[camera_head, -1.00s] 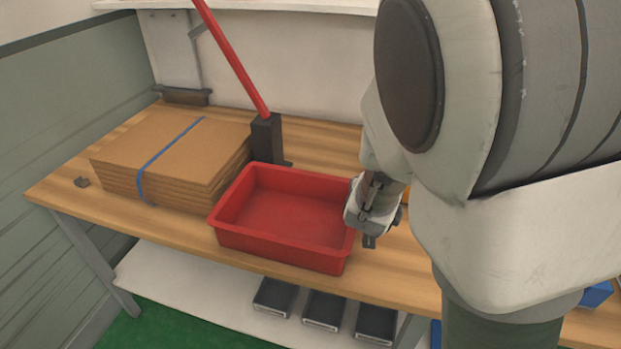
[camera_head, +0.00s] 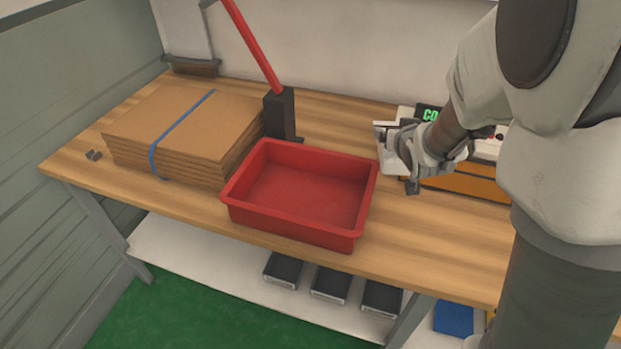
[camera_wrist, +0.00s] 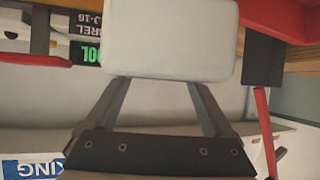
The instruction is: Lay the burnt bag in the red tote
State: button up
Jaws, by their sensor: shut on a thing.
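The red tote (camera_head: 300,240) stands empty on the wooden bench, left of my gripper. My gripper (camera_head: 411,178) is up above the bench, to the right of the tote and apart from it. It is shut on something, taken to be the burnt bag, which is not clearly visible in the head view. In the wrist view, two dark bars run from a dark bolted piece to a pale rounded block (camera_wrist: 170,40). I cannot tell whether this block is the bag. A corner of the red tote shows at the top right there (camera_wrist: 280,18).
A strapped cardboard stack (camera_head: 185,130) lies left of the tote. A black post (camera_head: 280,115) with a red lever stands behind the tote. A long orange item (camera_head: 465,187) and a green-lettered sign (camera_head: 429,113) are near my gripper. The front right bench is clear.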

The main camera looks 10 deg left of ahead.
jog(key=w+a+n+g+y+p, duration=0.1)
jog(key=a+n+y+p, duration=0.1)
jog(key=a+n+y, duration=0.3)
jog(key=n+g+y+p, duration=0.3)
jog(key=n+g+y, duration=0.3)
jog(key=n+g, duration=0.4)
send_over(317, 216)
notch_tip(317, 216, down, 4)
notch_tip(317, 216, down, 10)
jog(key=shift+a+b, duration=0.1)
jog(key=shift+b, duration=0.55)
jog(key=shift+f, duration=0.1)
